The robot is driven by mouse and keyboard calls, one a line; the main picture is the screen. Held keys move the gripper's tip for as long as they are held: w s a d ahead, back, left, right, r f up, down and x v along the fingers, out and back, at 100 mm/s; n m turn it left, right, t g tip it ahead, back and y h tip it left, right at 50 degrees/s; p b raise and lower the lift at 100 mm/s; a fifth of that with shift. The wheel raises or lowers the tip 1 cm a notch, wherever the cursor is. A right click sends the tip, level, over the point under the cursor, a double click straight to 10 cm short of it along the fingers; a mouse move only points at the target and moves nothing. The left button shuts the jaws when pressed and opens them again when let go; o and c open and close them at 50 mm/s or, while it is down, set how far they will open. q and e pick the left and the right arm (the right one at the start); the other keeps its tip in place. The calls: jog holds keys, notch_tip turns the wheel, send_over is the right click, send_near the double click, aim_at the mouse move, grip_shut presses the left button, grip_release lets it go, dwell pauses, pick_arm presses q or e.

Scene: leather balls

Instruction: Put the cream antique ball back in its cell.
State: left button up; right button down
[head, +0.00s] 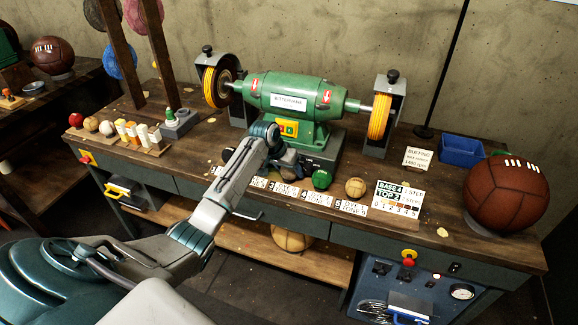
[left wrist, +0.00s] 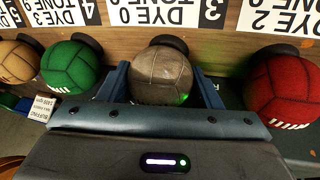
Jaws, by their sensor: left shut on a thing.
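My left gripper (head: 290,160) is over the row of balls in front of the green grinder. In the left wrist view its blue fingers (left wrist: 161,84) are shut on a dull grey-brown panelled ball (left wrist: 161,72), which may be the cream antique ball. A dark round stand (left wrist: 168,42) shows behind that ball, beside the label reading DYE 0 (left wrist: 140,14). I cannot tell whether the ball touches the stand. My right gripper is in neither view.
A green ball (left wrist: 72,66) and a tan ball (left wrist: 18,62) stand on one side of the gripper, a red ball (left wrist: 284,88) on the other. The bench grinder (head: 295,95) stands close behind. A large brown ball (head: 506,192) and blue bin (head: 461,151) are at right.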

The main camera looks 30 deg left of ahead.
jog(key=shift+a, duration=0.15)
pick_arm(q)
jog(key=o, duration=0.8)
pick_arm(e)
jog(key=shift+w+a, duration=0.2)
pick_arm(q)
jog(key=shift+o, duration=0.2)
jog(key=shift+f, duration=0.1)
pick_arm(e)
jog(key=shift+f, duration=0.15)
pick_arm(q)
jog(key=shift+f+b, duration=0.15)
jog(key=shift+b, duration=0.35)
jog(key=shift+f+b, duration=0.2)
jog(key=shift+b, duration=0.25)
jog(key=v, duration=0.2)
jog(key=b+v, duration=0.1)
jog(key=v, duration=0.2)
jog(key=shift+a+r+b, duration=0.3)
jog(key=shift+a+r, duration=0.05)
jog(key=v, duration=0.5)
jog(key=shift+d+r, duration=0.1)
jog(key=shift+r, duration=0.2)
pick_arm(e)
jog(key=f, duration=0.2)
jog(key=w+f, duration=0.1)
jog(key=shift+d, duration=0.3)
